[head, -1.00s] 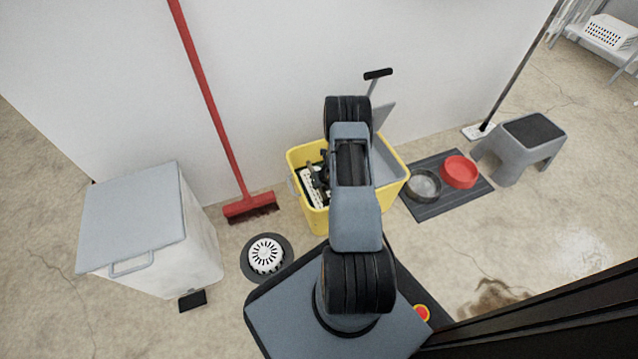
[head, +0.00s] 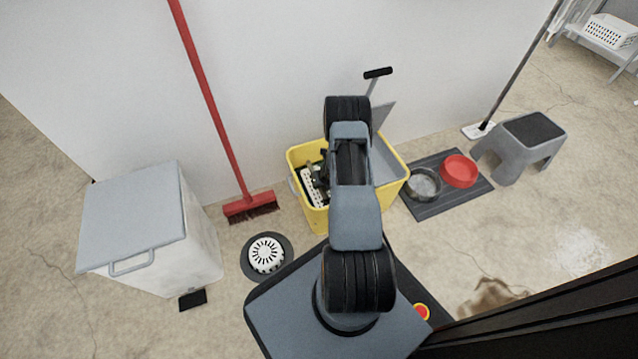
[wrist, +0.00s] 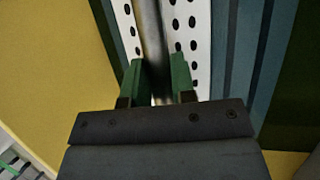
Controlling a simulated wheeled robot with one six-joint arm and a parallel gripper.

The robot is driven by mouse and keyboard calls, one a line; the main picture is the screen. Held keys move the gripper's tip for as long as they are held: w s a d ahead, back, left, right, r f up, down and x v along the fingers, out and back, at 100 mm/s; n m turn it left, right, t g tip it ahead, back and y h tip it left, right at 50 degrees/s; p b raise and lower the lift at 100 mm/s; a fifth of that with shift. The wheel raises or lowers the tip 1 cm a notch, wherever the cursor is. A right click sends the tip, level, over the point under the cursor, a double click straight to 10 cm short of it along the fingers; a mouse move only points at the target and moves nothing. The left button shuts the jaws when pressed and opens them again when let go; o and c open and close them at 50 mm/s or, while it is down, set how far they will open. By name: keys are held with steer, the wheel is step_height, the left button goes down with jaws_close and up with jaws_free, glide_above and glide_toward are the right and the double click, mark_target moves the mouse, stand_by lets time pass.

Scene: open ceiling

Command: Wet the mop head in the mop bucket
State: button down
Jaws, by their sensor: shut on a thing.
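The yellow mop bucket (head: 318,218) stands by the white wall, with a grey wringer (head: 388,152) on its right part. A white perforated plate (head: 313,187), which looks like the mop head, lies within the bucket's open left part. In the wrist view the mop head (wrist: 194,32) shows as white strips with dark holes and blue-grey bands, either side of a metal rod. My gripper (wrist: 158,66) has its green fingers shut on this rod. The yellow bucket wall (wrist: 55,65) is at left. My arm hides part of the bucket in the head view; any water is not clearly visible.
A red broom (head: 215,105) leans on the wall. A white bin (head: 135,225) stands at left and a round white-topped device (head: 266,255) in front. Pet bowls on a mat (head: 445,200), a grey stool (head: 522,145) and a flat mop (head: 480,131) are at right.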

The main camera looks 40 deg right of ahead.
steer(key=shift+r, duration=0.1)
stand_by(0.3)
steer(key=shift+r+p, duration=2.75)
steer(key=shift+r, duration=0.65)
step_height(320, 180, up, 13)
steer(key=p, duration=1)
